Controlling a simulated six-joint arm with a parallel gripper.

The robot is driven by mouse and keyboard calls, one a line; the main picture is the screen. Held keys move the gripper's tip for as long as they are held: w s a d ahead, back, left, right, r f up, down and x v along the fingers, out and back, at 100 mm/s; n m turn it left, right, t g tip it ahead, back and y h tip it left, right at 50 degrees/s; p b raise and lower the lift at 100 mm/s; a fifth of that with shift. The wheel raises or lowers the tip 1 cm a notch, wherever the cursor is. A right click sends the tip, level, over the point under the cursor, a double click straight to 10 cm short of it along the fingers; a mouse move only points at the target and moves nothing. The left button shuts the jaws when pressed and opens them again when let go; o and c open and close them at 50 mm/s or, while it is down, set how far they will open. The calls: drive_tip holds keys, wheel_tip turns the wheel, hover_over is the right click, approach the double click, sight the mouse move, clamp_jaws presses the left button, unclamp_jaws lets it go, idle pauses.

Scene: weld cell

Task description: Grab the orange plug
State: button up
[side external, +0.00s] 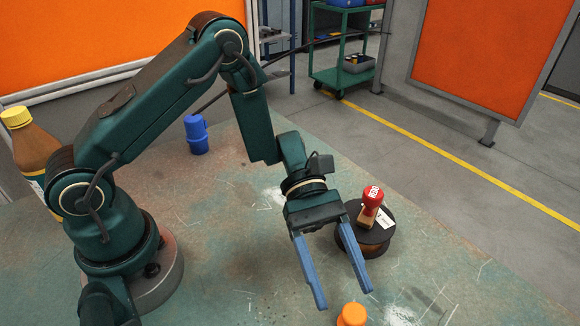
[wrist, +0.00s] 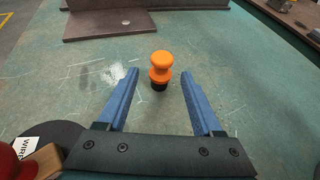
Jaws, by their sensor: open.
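The orange plug (wrist: 160,66) stands upright on the green table in the wrist view, with a rounded top and a dark lower end. It sits just beyond my fingertips and between their lines. In the side external view the orange plug (side external: 352,315) is cut off by the bottom edge. My gripper (side external: 344,299) is open and empty, with two blue fingers pointing down towards the plug. In the wrist view my gripper (wrist: 160,72) has its fingers spread on either side of the plug, apart from it.
A red-handled stamp (side external: 372,205) rests on a dark wire spool (side external: 376,240) close beside my gripper. A blue plug-like object (side external: 196,134) and a brown bottle (side external: 34,150) with a yellow cap are farther back. A brown plate (wrist: 110,25) lies beyond the plug. The table around the plug is clear.

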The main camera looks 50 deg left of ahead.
sight(351, 319)
drive_tip(key=shift+x, duration=2.6)
drive_tip(key=shift+s+a+f, duration=0.1)
clamp_jaws()
